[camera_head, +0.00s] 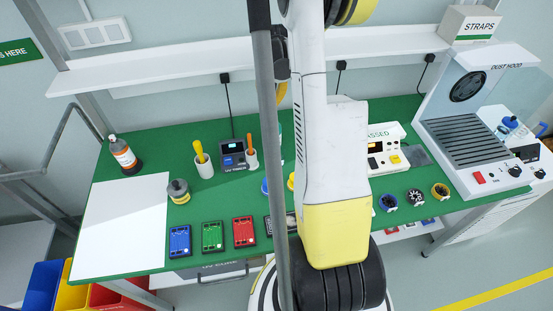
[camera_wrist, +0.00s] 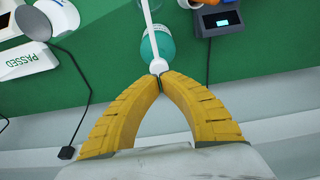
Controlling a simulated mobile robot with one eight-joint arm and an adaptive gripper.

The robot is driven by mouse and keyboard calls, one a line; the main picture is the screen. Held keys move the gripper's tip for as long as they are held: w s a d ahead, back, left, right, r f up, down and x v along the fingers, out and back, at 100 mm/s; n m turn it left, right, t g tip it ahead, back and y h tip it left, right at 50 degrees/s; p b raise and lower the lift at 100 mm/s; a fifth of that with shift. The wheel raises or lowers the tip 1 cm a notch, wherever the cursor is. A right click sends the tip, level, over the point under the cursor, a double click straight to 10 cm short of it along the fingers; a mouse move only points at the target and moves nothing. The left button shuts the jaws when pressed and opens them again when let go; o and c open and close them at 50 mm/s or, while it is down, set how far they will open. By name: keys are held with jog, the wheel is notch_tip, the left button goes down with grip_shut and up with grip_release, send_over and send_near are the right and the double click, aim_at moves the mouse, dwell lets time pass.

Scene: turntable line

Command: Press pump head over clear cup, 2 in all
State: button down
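In the wrist view the two yellow ribbed fingers of my gripper (camera_wrist: 161,78) meet at their tips, with nothing visible held between them. A teal bottle (camera_wrist: 158,46) stands just beyond the tips. Its white pump head (camera_wrist: 158,66) lies right at the fingertips in the picture; I cannot tell whether they touch. A thin white piece runs up from it across the bottle. In the head view my arm hides the gripper and nearly all of the bottle. I cannot make out a clear cup in either view.
Blue, green and red cases (camera_head: 211,237) lie in front. A dust hood (camera_head: 465,120) stands at right. The white sheet (camera_head: 120,225) is bare.

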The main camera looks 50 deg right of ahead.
aim_at(271, 112)
jog(key=shift+f+b, duration=1.9)
jog(key=shift+f, duration=0.4)
jog(key=shift+r, duration=0.1)
jog(key=shift+r+p, duration=1.45)
jog(key=shift+r, duration=0.8)
jog(key=shift+f, duration=0.15)
